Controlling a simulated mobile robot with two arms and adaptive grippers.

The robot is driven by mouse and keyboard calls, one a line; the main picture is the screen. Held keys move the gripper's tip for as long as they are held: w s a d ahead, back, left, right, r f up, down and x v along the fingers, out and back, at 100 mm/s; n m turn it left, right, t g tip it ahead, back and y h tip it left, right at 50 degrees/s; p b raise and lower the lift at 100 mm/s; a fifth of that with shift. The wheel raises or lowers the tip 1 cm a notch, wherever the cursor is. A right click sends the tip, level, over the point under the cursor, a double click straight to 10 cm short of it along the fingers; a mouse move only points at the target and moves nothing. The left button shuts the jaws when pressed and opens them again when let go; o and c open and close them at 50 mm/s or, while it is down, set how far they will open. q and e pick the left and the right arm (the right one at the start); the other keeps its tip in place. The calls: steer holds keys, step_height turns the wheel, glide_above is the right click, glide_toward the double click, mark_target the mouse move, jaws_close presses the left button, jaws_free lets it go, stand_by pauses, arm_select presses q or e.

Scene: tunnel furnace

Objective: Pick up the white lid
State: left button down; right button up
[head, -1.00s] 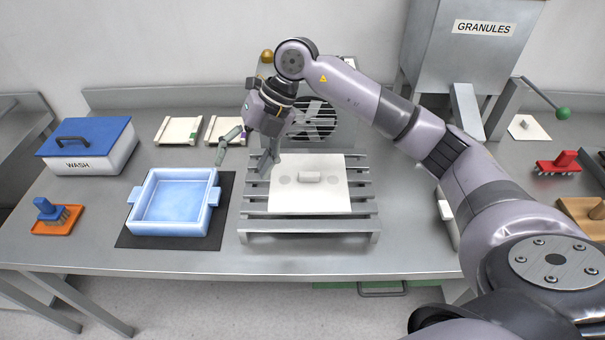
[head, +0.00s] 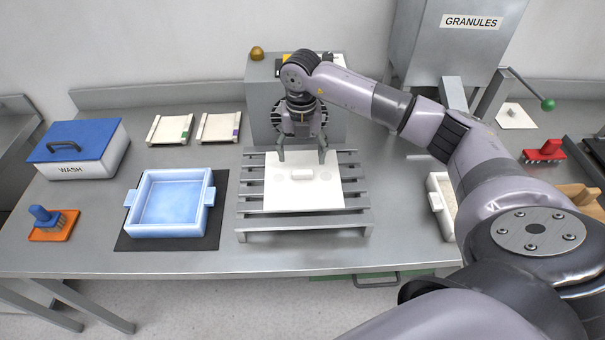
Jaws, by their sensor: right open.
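The white lid (head: 302,195) is a flat square plate with a small raised block handle in its middle. It lies on the slatted metal rack (head: 354,219) in the head view. My right gripper (head: 302,158) points down over the lid's far part, behind the handle. Its two fingers are spread wide to left and right with nothing between them. I cannot tell whether the fingertips touch the lid. My left gripper is not in view.
A light-blue tray (head: 174,229) on a dark mat (head: 222,190) stands left of the rack. A white tray (head: 437,205) is to the right, partly behind my arm. Bare table lies in front.

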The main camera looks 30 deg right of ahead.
mark_target(302, 171)
steer(key=shift+f, duration=0.55)
steer(key=shift+s+f+p, duration=0.15)
steer(key=shift+f+p, duration=0.15)
steer(key=shift+p, duration=0.25)
step_height(302, 171, down, 4)
steer(key=shift+s+r+p, duration=0.15)
steer(key=shift+r+p, duration=0.1)
steer(key=shift+p, duration=0.7)
steer(key=shift+f, duration=0.5)
steer(key=shift+r, duration=0.1)
jaws_close()
